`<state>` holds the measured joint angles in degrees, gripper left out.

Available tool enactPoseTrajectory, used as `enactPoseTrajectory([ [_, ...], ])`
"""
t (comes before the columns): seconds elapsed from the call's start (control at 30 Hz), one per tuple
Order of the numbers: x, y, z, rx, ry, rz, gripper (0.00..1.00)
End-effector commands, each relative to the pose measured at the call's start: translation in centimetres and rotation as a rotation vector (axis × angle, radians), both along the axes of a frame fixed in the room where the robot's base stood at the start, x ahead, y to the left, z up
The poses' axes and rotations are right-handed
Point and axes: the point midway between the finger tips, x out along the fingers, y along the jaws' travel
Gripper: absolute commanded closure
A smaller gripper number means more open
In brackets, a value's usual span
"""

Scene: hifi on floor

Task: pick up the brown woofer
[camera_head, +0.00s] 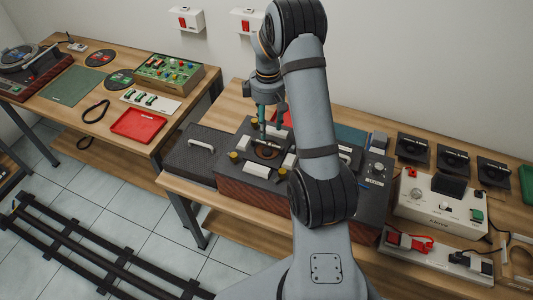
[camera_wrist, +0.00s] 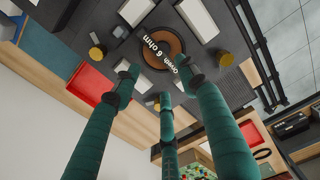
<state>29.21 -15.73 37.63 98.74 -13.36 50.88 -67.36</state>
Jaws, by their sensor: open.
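In the head view my gripper (camera_head: 264,128) points down just above the woofer. I cannot tell whether any fingertip touches it.
White blocks (camera_head: 252,169) and yellow knobs (camera_head: 234,155) surround the woofer on the panel. A dark lid with a white handle (camera_head: 200,146) lies to the left. A white device (camera_head: 440,206) and black units (camera_head: 453,158) stand at right. A red tray (camera_head: 138,124) lies on the left table.

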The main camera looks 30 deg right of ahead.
Motion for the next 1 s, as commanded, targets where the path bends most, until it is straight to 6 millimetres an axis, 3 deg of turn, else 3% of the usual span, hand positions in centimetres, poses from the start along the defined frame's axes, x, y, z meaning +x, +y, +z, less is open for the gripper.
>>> enactPoseTrajectory([
  [0.13, -0.2, 0.0, -2.2, 0.001, 0.005, -0.002, 0.57],
  [0.37, -0.3, 0.0, -4.0, 0.000, 0.003, -0.002, 0.57],
  [0.7, -0.7, 0.1, -8.3, 0.001, 0.002, -0.005, 0.57],
  [1.0, -0.5, 0.1, -8.8, 0.000, -0.001, -0.004, 0.57],
])
